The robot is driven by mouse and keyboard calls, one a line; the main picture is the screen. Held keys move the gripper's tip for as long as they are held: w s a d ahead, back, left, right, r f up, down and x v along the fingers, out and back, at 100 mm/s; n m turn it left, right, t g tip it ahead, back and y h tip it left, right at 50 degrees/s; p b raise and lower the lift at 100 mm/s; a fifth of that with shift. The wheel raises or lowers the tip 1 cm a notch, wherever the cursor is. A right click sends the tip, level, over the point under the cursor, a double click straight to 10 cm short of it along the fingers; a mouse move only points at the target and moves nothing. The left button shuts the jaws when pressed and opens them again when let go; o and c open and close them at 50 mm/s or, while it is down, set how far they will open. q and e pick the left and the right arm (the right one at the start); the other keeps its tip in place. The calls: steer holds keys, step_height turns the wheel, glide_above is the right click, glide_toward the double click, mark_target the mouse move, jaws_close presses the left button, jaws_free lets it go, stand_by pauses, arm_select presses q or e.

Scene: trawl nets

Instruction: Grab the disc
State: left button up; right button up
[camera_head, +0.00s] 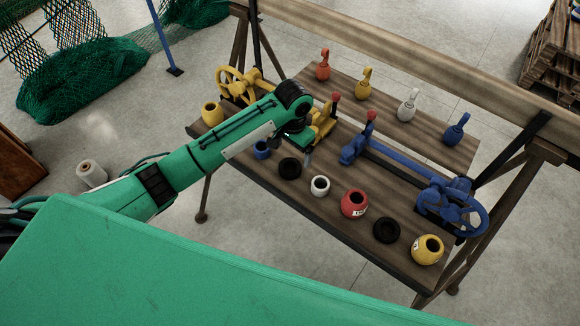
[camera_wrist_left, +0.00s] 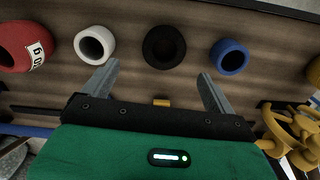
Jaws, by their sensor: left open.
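A black disc (camera_head: 290,168), a thick ring with a hole, lies on the wooden table in the front row. In the left wrist view the disc (camera_wrist_left: 164,46) lies just beyond the fingertips, roughly centred between them. A second black disc (camera_head: 386,230) lies farther right in the head view. My left gripper (camera_head: 308,157) is open and empty above the table, close to the first disc. In the left wrist view its two fingers (camera_wrist_left: 158,76) are spread wide, touching nothing I can see. My right gripper is not in view.
A white ring (camera_head: 320,186) and a blue ring (camera_head: 262,149) flank the disc. A red float (camera_head: 354,203) and a yellow float (camera_head: 428,249) sit to the right. Yellow and blue (camera_head: 447,205) handwheel mechanisms stand behind. Several hooked weights line the back.

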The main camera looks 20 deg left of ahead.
mark_target(290, 170)
arm_select(q)
step_height(290, 170, down, 3)
steer(key=shift+r, duration=0.15)
steer(key=f, duration=0.2)
steer(key=f+p, duration=0.1)
steer(key=f, duration=0.1)
steer(key=shift+a+f+p, duration=0.1)
steer(key=shift+a+p, duration=0.2)
steer(key=shift+a, duration=0.1)
steer(key=shift+f, duration=0.5)
steer(key=c, duration=1)
steer(key=shift+c, duration=0.5)
steer(key=shift+r, duration=0.15)
